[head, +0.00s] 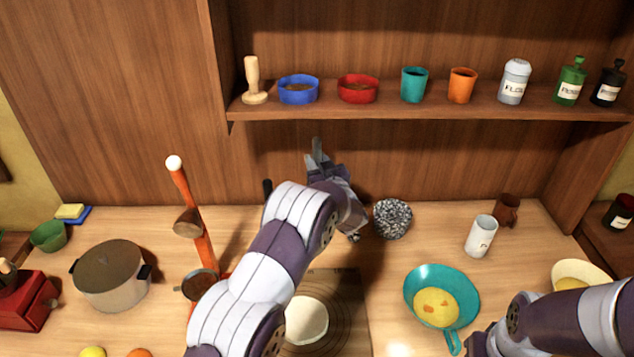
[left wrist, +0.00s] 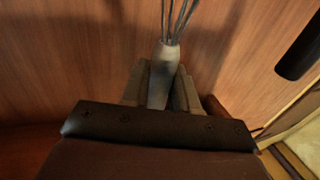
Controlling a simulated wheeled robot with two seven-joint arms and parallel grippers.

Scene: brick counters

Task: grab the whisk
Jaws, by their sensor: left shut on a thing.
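The whisk (left wrist: 169,55) shows in the left wrist view, with a grey handle and thin metal wires that run up out of the frame. My left gripper (left wrist: 161,82) is shut on the handle, one finger on each side. In the head view my left gripper (head: 317,152) is raised in front of the wooden back wall, below the shelf. The whisk is hard to make out there, and its wire end is not clear. My right arm shows at the lower right of the head view, but its gripper is not clearly in the frame.
A shelf (head: 440,110) with bowls, cups and bottles is above the left gripper. A dark wiry ball (head: 392,218) is right of it on the counter. An orange stand (head: 196,218) and a pot (head: 110,277) are left. A teal pan (head: 464,282) is at the right.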

